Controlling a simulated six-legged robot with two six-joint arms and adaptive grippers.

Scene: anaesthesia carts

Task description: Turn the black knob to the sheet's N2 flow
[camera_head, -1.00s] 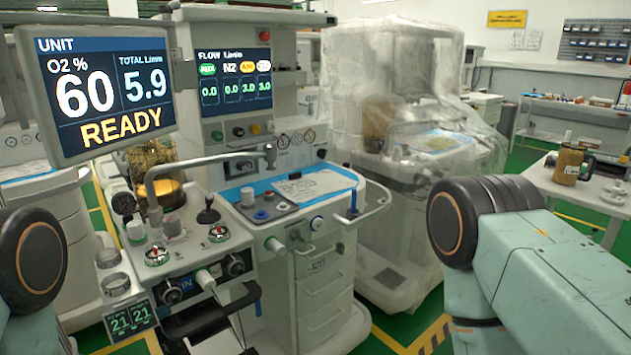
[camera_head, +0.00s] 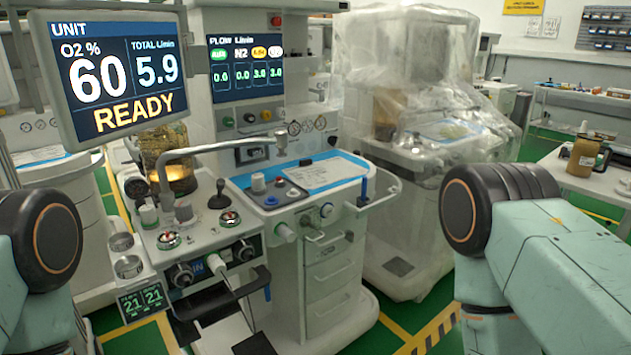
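A row of small knobs sits under the flow screen (camera_head: 246,68): a green knob (camera_head: 228,122), a dark knob (camera_head: 250,118) and an orange knob (camera_head: 266,115). The screen reads N2 0.0, with 0.0 to its left and 3.0 and 3.0 to its right. Two larger black knobs, left (camera_head: 181,275) and right (camera_head: 243,250), are on the lower front panel. A printed sheet (camera_head: 325,172) lies on the blue-edged worktop; its text is too small to read. My arms show at both sides; neither gripper can be made out.
The unit monitor (camera_head: 115,75) reads O2 60, total 5.9, READY. A curved metal rail (camera_head: 215,147) crosses above the front deck. A plastic-wrapped cart (camera_head: 410,130) stands to the right. A brown jar (camera_head: 584,156) is on the right-hand table. Green floor shows between them.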

